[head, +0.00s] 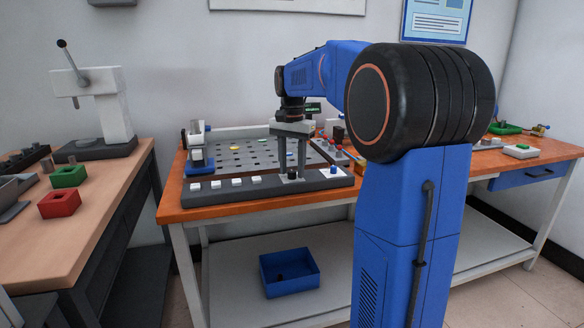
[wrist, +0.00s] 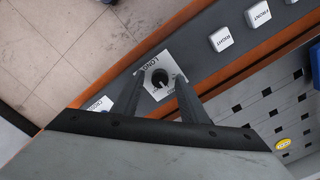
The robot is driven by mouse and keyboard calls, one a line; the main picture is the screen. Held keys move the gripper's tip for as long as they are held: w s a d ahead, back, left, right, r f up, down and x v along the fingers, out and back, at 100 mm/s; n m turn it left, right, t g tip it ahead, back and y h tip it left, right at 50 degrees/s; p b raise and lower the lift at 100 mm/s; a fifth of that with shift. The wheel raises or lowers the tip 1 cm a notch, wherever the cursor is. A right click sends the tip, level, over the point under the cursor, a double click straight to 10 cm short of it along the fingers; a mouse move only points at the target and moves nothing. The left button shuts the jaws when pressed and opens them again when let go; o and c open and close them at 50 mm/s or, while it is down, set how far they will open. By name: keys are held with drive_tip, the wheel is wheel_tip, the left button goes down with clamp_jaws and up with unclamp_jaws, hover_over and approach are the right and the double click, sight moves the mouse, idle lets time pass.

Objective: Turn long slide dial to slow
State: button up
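A small light mark shows on the knob; the smaller lettering on the plate is too small to read. In the head view the dial's white plate (head: 291,178) sits on the dark front panel, below my gripper (head: 291,168). I cannot tell how far down the fingertips reach.
White labelled buttons (head: 237,183) line the panel left of the dial. A blue knob (head: 333,170) stands on another plate to its right. Behind is a perforated grey plate (head: 240,155). A blue bin (head: 289,272) sits on the lower shelf.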

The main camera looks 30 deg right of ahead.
clamp_jaws()
drive_tip(key=shift+n, duration=0.3)
drive_tip(key=n, duration=1.1)
idle(0.4)
drive_tip(key=shift+n, duration=0.3)
unclamp_jaws()
